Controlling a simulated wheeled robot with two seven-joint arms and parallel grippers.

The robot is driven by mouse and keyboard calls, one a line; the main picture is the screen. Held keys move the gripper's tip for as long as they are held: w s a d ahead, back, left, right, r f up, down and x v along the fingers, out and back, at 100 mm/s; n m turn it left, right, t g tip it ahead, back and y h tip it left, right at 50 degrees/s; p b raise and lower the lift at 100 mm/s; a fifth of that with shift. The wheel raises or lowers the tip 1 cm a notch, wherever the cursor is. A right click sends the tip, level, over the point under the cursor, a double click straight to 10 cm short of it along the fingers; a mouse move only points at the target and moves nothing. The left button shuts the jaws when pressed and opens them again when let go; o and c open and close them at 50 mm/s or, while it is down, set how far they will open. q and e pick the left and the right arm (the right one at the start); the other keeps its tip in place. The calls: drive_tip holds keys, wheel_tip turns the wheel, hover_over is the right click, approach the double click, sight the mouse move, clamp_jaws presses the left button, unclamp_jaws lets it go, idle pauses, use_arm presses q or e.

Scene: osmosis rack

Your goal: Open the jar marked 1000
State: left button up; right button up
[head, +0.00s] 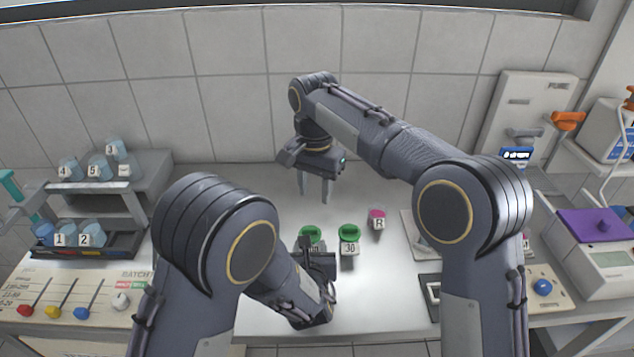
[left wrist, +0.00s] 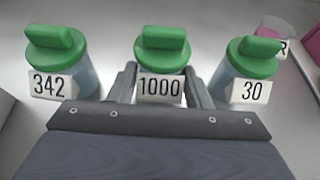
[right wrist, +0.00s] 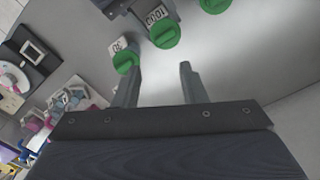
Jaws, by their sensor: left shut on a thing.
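The jar marked 1000 has a green lid with a raised grip bar (left wrist: 162,45) and stands upright in the middle of the left wrist view. My left gripper (left wrist: 162,88) is shut on it, one finger at each side of its body below the lid. In the head view its green lid (head: 310,234) shows just beyond my left gripper (head: 316,256), which hides most of its body. The lid is on the jar; it also shows in the right wrist view (right wrist: 163,34). My right gripper (head: 314,190) is open and empty, fingers down, above the counter behind the jars.
Jar 30 (left wrist: 248,72) stands right of jar 1000 and jar 342 (left wrist: 58,62) left of it, both green-lidded. A pink-lidded jar marked R (head: 377,219) is further right. A shelf rack with numbered jars (head: 105,185) stands at left. Counter behind the jars is clear.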

sight(317, 228)
drive_tip(key=f+m, duration=0.3)
drive_tip(key=m, duration=0.1)
drive_tip(key=f+m, duration=0.7)
drive_tip(key=m, duration=0.1)
drive_tip(key=shift+d+f, duration=0.25)
drive_tip(key=shift+f, duration=0.05)
clamp_jaws()
idle(0.3)
drive_tip(key=shift+r, duration=0.2)
idle(0.7)
drive_tip(key=shift+r, duration=0.95)
